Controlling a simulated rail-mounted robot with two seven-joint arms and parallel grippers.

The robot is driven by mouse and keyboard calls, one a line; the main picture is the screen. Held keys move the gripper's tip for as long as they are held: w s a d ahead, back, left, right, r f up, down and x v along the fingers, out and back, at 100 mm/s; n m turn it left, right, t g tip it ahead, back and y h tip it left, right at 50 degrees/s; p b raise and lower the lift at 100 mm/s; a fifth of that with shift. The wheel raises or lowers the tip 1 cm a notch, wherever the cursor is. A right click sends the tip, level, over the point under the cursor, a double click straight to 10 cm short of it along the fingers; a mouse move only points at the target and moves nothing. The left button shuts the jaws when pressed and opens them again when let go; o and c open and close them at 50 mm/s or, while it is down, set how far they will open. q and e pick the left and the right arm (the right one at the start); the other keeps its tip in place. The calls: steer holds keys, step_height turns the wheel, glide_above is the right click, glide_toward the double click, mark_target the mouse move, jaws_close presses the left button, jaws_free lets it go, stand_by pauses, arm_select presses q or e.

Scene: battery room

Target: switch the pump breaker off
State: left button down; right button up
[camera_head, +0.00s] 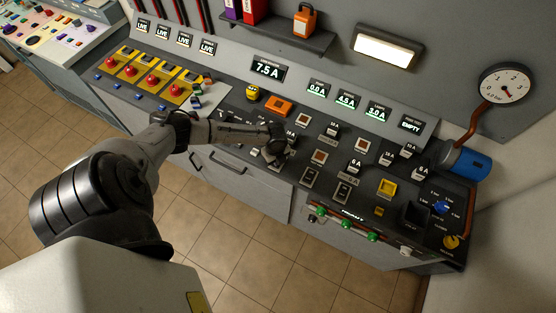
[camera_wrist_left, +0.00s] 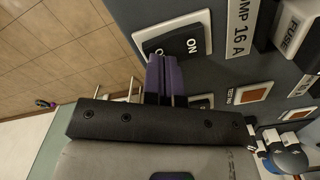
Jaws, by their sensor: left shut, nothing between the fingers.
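The pump breaker (camera_wrist_left: 178,44) is a black rocker in a pale frame, marked ON at one end and O at the other. It shows at the top of the left wrist view beside a label plate (camera_wrist_left: 240,28) whose visible part reads "MP 16 A". Which end is pressed in I cannot tell. My left gripper (camera_wrist_left: 163,78) is shut and empty, its purplish fingertips close to the rocker's lower edge; contact is unclear. In the head view my left gripper (camera_head: 280,150) is over the middle of the console and hides the breaker there. My right gripper is in neither view.
Other black rockers (camera_head: 309,175) and white fuses (camera_head: 355,166) sit close around on the console (camera_head: 235,105). Red buttons (camera_head: 150,81) on yellow plates are at left, green knobs (camera_head: 372,237) along the front. A shelf (camera_head: 290,35) hangs above. The floor in front is clear.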

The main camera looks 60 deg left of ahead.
arm_select(q)
steer(key=shift+f+b, duration=0.3)
steer(key=shift+f, duration=0.2)
steer(key=shift+r, duration=0.15)
step_height(320, 180, up, 2)
steer(key=shift+r+p, duration=0.1)
steer(key=shift+p, duration=1.1)
step_height(320, 180, up, 5)
steer(key=p, duration=0.4)
steer(key=shift+f, duration=0.2)
